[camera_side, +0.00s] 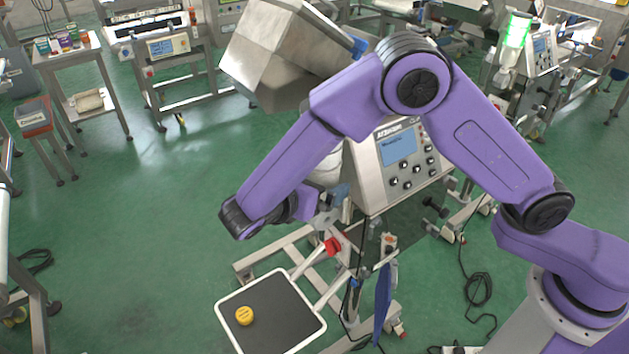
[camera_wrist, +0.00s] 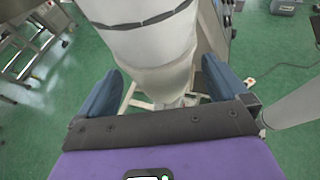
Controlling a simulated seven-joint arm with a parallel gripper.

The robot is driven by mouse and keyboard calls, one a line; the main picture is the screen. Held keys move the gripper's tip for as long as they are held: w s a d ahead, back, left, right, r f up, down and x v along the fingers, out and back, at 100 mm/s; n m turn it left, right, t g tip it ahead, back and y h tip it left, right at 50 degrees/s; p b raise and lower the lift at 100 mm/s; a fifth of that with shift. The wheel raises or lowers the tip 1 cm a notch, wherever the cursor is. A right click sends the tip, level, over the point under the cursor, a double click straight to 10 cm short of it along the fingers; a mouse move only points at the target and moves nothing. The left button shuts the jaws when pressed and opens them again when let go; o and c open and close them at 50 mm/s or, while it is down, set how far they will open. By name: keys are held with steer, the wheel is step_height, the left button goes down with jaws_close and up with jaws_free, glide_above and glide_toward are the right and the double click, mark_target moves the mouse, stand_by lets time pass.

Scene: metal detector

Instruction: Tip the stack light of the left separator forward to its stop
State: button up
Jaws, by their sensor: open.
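A lit green stack light (camera_side: 517,30) stands upright at the back right, by a machine with a small screen. I cannot tell whether it belongs to the left separator. No other stack light can be made out; my arm covers part of the near machine. That machine has a control panel (camera_side: 408,160) with a blue display and a tilted metal housing (camera_side: 280,55). My gripper (camera_side: 336,196) is at the near machine, left of the panel. In the wrist view, its open blue fingers (camera_wrist: 165,88) lie either side of a pale banded cylinder (camera_wrist: 145,50); contact is unclear.
Below my gripper is a framed dark tray (camera_side: 275,300) with a yellow puck (camera_side: 244,316). A red knob (camera_side: 332,245) sits beside the frame. A cable (camera_side: 478,290) lies on the floor. Open green floor (camera_side: 170,220) lies left.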

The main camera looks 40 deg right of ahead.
steer(key=c, duration=1.2)
steer(key=m+t+h, duration=0.3)
steer(key=m+t, duration=0.1)
steer(key=m, duration=0.1)
glide_above(337, 216)
steer(key=s+a, duration=0.4)
steer(key=shift+w+d+f, duration=0.1)
steer(key=shift+f, duration=0.65)
steer(key=shift+w+d+f, duration=0.1)
steer(key=shift+f, duration=0.6)
steer(key=shift+s+f+m, duration=0.1)
steer(key=shift+s+m, duration=0.05)
steer(key=shift+m, duration=0.15)
steer(key=o, duration=1.2)
steer(key=r+v, duration=0.1)
steer(key=v, duration=1.6)
steer(key=shift+s, duration=0.2)
